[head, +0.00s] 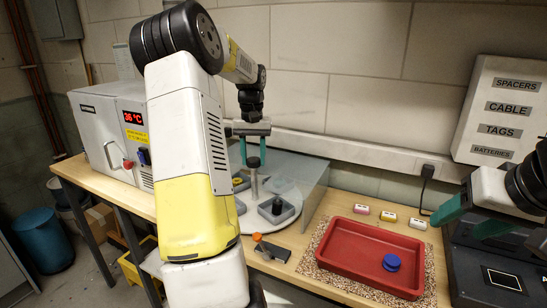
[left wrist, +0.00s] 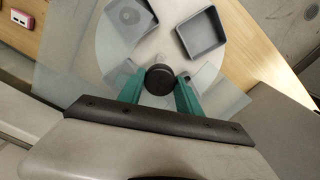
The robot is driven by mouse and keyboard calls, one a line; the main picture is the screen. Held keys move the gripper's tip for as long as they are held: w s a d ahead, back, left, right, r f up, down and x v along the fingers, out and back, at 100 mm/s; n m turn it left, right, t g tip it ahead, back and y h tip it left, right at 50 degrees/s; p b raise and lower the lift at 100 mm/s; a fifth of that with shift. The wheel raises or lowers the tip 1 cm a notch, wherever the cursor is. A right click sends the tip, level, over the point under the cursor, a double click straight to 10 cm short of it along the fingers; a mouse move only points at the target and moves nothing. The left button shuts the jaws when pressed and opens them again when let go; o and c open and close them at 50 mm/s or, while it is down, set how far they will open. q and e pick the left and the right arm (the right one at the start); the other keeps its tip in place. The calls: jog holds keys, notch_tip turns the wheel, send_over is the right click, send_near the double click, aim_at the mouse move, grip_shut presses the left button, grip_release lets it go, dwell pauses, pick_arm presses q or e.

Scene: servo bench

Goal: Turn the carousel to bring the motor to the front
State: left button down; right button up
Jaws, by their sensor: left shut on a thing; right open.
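The carousel (head: 254,226) is a pale round disc on the bench, with grey bins on it and a central post topped by a black knob (head: 253,162). My left gripper (head: 254,156) is shut on this knob, which also shows between its teal fingers in the left wrist view (left wrist: 160,80). A grey bin (head: 290,217) at the disc's front right holds a dark upright piece (head: 277,207), perhaps the motor; I cannot be sure. A yellow piece (head: 238,182) shows at the disc's left, partly behind my arm. My right gripper (head: 472,220) is open and empty at the right.
An orange-knobbed part (head: 258,238) lies in front. In the left wrist view one bin (left wrist: 203,33) looks empty. My left arm hides much of the bench's left.

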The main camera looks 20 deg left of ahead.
pick_arm(q)
jog(key=shift+m, duration=6.9)
jog(key=c, duration=0.8)
grip_release()
notch_tip(320, 180, up, 8)
jog(key=shift+f, duration=0.1)
